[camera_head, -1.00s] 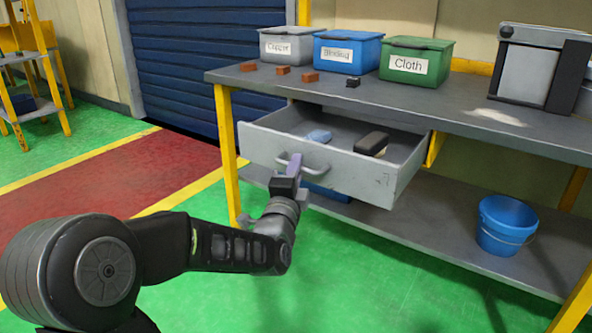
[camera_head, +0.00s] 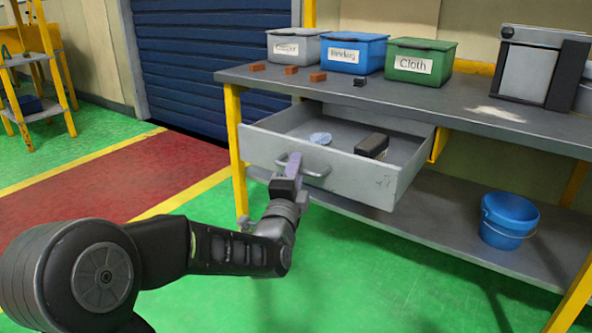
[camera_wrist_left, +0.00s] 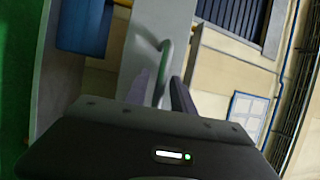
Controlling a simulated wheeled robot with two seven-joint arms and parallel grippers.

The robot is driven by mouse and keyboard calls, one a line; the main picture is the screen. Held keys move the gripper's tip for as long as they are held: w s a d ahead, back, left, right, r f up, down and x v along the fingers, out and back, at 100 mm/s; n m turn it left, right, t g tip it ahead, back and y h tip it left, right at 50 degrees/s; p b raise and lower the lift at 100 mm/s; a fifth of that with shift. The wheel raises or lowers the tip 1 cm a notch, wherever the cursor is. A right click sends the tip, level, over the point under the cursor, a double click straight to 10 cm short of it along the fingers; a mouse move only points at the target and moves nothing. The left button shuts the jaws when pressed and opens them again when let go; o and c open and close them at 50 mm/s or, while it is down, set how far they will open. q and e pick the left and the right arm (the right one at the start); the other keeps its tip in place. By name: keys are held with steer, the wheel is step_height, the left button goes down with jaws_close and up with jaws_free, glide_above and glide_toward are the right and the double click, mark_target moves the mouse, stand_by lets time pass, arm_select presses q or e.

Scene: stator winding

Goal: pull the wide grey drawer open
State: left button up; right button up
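The wide grey drawer (camera_head: 336,172) hangs well out of the workbench, its front panel tilted in view and its inside showing. Its grey bar handle (camera_head: 318,174) is on the front; it also shows in the left wrist view (camera_wrist_left: 166,62). My left gripper (camera_head: 294,162) is at the left part of the handle. In the left wrist view the bar runs between my two purple-grey fingers (camera_wrist_left: 163,82), which look closed around it, though exact contact is partly hidden. My right gripper is not in view.
Labelled bins, with the green one (camera_head: 420,62) at right, stand on the bench (camera_head: 440,108). A blue bucket (camera_head: 508,218) is on the lower shelf. The green floor in front is clear.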

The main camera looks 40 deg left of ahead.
arm_select(q)
steer(key=shift+o, duration=0.2)
steer(key=shift+s, duration=0.1)
steer(key=shift+s+d, duration=0.15)
steer(key=shift+s, duration=0.05)
steer(key=v, duration=0.7)
steer(key=shift+f, duration=0.1)
